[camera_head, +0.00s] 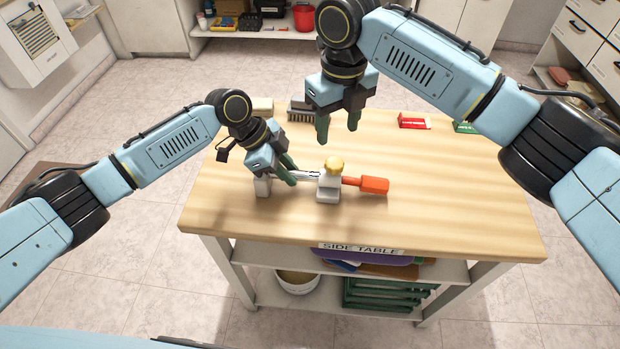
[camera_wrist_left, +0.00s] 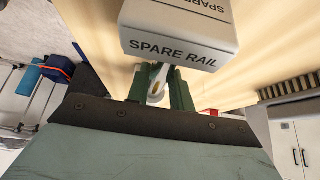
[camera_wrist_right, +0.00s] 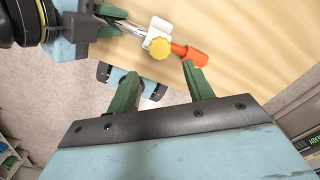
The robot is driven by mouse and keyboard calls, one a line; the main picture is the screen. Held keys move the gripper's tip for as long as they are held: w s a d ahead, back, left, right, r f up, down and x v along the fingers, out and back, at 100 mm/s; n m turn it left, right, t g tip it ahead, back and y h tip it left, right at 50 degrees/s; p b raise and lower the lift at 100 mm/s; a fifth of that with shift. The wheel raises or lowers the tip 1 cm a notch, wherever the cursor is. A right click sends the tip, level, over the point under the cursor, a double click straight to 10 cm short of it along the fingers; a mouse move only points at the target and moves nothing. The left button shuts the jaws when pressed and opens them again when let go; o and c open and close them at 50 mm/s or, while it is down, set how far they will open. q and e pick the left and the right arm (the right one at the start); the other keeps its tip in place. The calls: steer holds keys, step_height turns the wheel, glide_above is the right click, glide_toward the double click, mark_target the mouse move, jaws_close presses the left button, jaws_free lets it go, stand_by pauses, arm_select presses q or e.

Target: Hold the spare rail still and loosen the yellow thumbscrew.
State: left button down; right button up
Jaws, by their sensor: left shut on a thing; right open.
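The spare rail stands on the wooden table. It is a metal rod (camera_head: 308,175) between a left end block (camera_head: 262,186) and a right grey-white block (camera_head: 329,187). The yellow thumbscrew (camera_head: 334,164) sits on top of the right block, and shows in the right wrist view (camera_wrist_right: 160,48). An orange handle (camera_head: 373,185) sticks out to the right. My left gripper (camera_head: 290,172) is shut on the rod between the blocks. The left wrist view shows the block lettered SPARE RAIL (camera_wrist_left: 180,40) close by. My right gripper (camera_head: 338,132) is open and empty, above and behind the thumbscrew.
A dark brush (camera_head: 300,112) and a pale block (camera_head: 263,105) lie at the table's back left. A red box (camera_head: 414,122) and a green box (camera_head: 464,127) lie at the back right. The table's front and right are clear.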

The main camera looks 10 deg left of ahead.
arm_select(q)
steer(key=c, duration=1.1)
jaws_free()
steer(key=shift+c, duration=0.2)
arm_select(e)
step_height(320, 180, up, 9)
arm_select(q)
steer(key=v, duration=1.2)
